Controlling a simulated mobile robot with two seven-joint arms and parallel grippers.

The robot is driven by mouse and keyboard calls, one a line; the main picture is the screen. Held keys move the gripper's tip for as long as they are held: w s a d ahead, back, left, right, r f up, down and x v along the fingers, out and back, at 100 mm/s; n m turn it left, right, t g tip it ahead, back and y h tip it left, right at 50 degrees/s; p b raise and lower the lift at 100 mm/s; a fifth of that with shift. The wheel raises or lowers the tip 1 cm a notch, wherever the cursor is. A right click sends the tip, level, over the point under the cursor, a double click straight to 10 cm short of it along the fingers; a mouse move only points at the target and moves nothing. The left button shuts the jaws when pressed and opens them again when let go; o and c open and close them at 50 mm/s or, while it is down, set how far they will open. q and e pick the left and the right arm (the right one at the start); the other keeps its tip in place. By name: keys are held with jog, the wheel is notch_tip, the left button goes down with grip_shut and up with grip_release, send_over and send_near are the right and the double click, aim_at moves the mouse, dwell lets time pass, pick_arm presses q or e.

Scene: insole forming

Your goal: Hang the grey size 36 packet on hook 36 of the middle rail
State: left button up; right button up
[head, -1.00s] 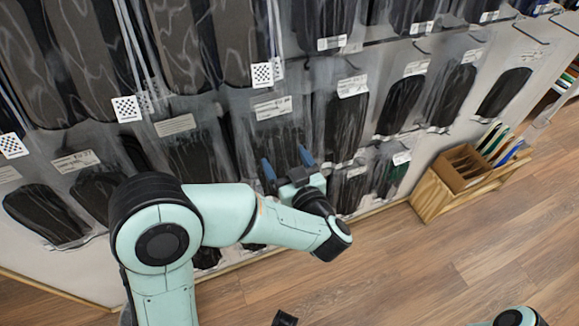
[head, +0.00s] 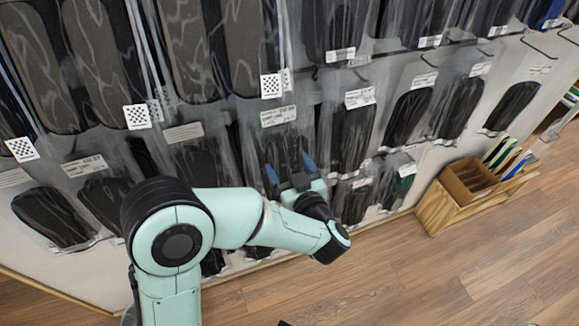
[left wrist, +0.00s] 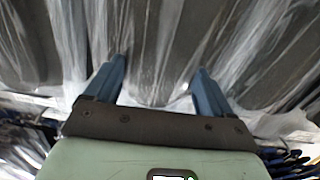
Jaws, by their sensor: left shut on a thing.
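My left gripper (head: 290,168) reaches in from the left, its blue fingers pointing up at the lower row of packets. In the left wrist view, the left gripper (left wrist: 160,78) has its fingers on either side of a clear packet with a grey insole (left wrist: 155,50), and is shut on it. In the head view, a packet with a white label (head: 278,116) hangs just above the fingers; I cannot tell whether it is the held one. The size number is too small to read. The hook behind the packets is hidden. My right gripper is not in view.
Neighbouring packets hang close on both sides, such as a dark one (head: 352,135) at the right and one at the left (head: 55,215). Longer packets (head: 195,50) hang above. A wooden box (head: 470,185) stands on the floor at right. The wooden floor in front is clear.

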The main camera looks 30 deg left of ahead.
pick_arm(q)
jog(key=o, duration=0.9)
jog(key=v, duration=1.3)
jog(key=shift+s+d, duration=0.15)
